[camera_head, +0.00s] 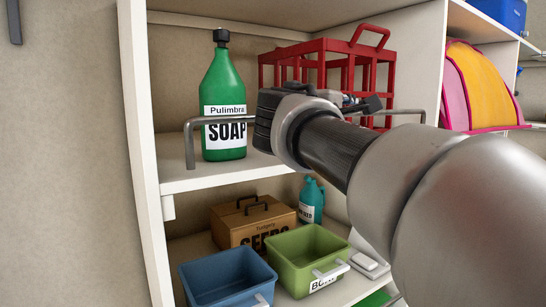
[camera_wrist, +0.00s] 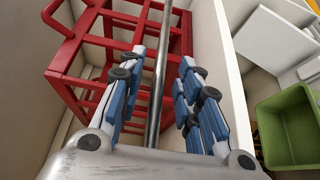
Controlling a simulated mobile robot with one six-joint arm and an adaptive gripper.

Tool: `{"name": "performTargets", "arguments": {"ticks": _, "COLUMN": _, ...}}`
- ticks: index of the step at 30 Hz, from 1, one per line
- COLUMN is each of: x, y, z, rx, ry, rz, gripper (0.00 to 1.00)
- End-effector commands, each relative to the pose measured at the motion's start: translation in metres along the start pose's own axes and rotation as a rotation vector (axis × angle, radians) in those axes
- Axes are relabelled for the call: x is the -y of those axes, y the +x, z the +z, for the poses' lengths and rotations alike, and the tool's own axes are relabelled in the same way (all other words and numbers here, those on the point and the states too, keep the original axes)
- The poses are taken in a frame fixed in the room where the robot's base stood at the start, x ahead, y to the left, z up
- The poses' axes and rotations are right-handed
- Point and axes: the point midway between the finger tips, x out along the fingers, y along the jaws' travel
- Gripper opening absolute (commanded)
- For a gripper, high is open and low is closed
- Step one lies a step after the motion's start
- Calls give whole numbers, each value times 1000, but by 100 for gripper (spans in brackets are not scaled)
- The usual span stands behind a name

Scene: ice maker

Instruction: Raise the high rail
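The high rail (camera_head: 189,145) is a grey metal bar along the front edge of the upper shelf. Its left post and bent corner show left of my gripper in the head view, and its right end shows beyond my arm. My gripper (camera_head: 266,118) is at the rail's middle and hides that stretch. In the wrist view, the rail (camera_wrist: 159,75) runs between the two blue-padded fingers of my gripper (camera_wrist: 162,60). The fingers are apart, with visible gaps to the rail on both sides.
Behind the rail stand a green soap bottle (camera_head: 223,85) and a red crate (camera_head: 345,50). The shelf below holds a wooden seed box (camera_head: 228,226), a blue bin (camera_head: 222,275), a green bin (camera_head: 295,252) and a teal bottle (camera_head: 312,195). White cabinet walls (camera_head: 140,150) bound the shelves.

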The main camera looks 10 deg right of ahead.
Motion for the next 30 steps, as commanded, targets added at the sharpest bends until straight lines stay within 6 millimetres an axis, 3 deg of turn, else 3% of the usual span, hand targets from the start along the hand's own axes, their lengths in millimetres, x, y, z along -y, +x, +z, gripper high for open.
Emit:
{"name": "performTargets", "arguments": {"ticks": 15, "x": 2, "y": -49, "z": -1, "rx": -2, "ry": -1, "rz": 0, "gripper": 32}}
{"name": "performTargets", "arguments": {"ticks": 30, "x": 0, "y": -52, "z": 0, "rx": 0, "ry": -1, "rz": -1, "gripper": 32}}
